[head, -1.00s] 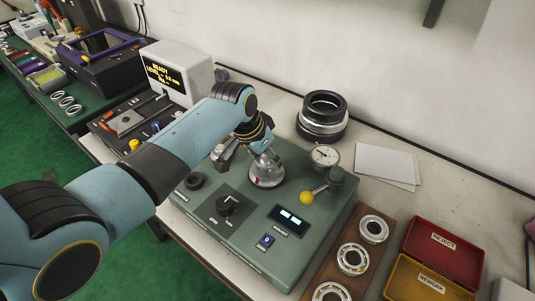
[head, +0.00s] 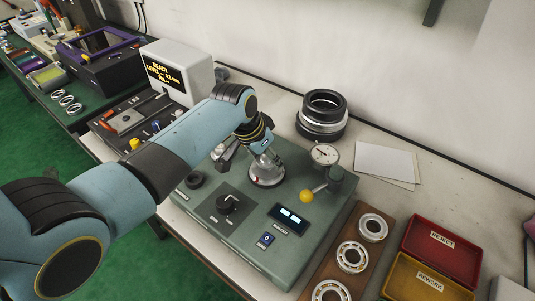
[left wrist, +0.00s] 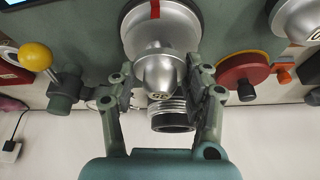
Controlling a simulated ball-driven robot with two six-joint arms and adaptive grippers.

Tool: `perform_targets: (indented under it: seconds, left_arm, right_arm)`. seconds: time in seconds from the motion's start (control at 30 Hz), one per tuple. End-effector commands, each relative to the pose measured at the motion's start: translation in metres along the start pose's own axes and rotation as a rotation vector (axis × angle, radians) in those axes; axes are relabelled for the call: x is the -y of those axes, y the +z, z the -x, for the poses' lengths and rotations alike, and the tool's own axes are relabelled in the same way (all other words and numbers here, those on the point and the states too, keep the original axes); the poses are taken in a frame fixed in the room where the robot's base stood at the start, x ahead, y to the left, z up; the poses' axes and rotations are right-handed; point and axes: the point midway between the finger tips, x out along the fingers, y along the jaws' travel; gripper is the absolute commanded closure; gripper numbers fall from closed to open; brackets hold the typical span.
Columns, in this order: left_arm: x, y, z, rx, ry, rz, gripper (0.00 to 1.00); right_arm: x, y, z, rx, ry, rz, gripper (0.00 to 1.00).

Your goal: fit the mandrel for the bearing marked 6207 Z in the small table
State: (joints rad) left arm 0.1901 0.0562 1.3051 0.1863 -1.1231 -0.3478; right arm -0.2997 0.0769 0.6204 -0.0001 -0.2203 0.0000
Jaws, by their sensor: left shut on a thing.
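A silver stepped mandrel (left wrist: 160,65) with a red mark stands in my left wrist view, its narrow nose carrying a small label that looks like 35. My left gripper (left wrist: 159,84) is shut on this mandrel, with one finger on each side. In the head view the mandrel (head: 267,172) is at the top of the green bench unit (head: 240,245), below my left gripper (head: 256,148). I cannot tell whether it is fully seated. Bearings (head: 373,228) lie in a row on a brown board at the right. Their markings are too small to read. My right gripper is not in view.
A dial gauge (head: 325,154) and a yellow ball lever (head: 306,196) stand close right of the mandrel. Dark and silver rings (head: 323,112) are stacked behind. Another silver mandrel (left wrist: 298,18) shows at the wrist view's right. Red (head: 437,252) and yellow bins (head: 405,284) sit at the right.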

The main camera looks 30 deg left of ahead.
Motion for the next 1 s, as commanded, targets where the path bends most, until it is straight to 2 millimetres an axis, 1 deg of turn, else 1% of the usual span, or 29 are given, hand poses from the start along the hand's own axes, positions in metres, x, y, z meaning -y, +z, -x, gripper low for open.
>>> perform_targets:
  seconds: [0.23,0.63,1.0]
  left_arm:
    - [0.0000,0.0022,-0.0074,-0.002,0.000,0.000,0.98]
    - [-0.0001,0.0012,-0.0053,-0.001,0.000,0.000,0.98]
    - [0.0000,0.0017,-0.0064,-0.002,0.000,0.000,0.98]
  right_arm:
    - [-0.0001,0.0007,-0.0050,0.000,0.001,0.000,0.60]
    - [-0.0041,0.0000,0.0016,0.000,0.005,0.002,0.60]
    - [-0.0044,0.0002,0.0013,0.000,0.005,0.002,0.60]
